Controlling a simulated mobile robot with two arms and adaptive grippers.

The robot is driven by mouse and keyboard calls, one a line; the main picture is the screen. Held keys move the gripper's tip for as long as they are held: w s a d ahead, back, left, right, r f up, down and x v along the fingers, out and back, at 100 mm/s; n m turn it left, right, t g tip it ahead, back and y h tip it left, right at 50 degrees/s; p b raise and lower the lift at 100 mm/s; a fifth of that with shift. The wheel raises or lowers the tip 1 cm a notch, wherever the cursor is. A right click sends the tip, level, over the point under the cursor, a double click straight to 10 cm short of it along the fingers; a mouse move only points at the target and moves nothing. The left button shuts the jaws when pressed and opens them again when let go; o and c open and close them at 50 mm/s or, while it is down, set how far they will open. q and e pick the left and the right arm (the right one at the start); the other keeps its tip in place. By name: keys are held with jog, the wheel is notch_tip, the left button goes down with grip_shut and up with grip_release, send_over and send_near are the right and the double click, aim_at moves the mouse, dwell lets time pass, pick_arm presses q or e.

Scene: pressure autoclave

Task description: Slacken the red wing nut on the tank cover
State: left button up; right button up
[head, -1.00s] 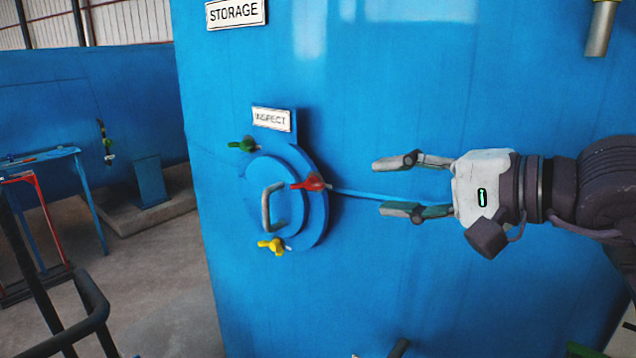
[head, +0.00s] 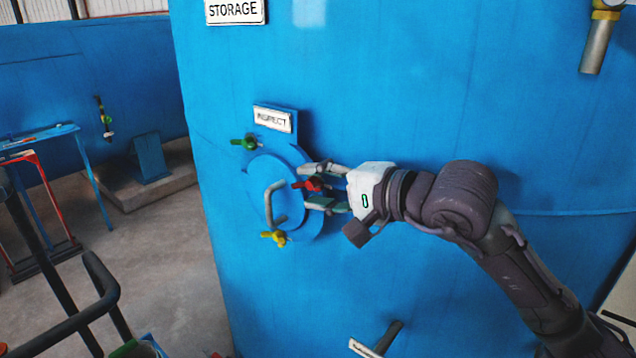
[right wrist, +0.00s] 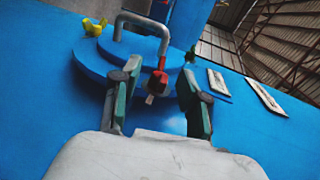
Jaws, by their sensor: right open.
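The round blue tank cover (head: 262,196) is on the side of the big blue tank, with a grey bar handle (head: 270,206). The red wing nut (head: 311,184) is at the cover's right edge; in the right wrist view the red wing nut (right wrist: 158,82) shows ahead between the fingers. My right gripper (head: 310,186) is open, one finger above and one below the red wing nut. Contact with it cannot be told. In the right wrist view the gripper (right wrist: 158,85) is open around the nut. My left gripper is not in view.
A green wing nut (head: 246,142) is at the cover's top and a yellow wing nut (head: 274,238) at its bottom. The INSPECT sign (head: 273,119) is above the cover. A valve handle (head: 388,338) sticks out lower down.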

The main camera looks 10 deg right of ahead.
grip_shut()
jog(key=shift+r, duration=0.25)
jog(key=shift+f+g+h+p, duration=0.15)
jog(key=shift+g+h+p, duration=0.15)
jog(key=shift+g+h, duration=0.3)
grip_release()
jog(key=shift+d, duration=0.1)
jog(key=v, duration=1.2)
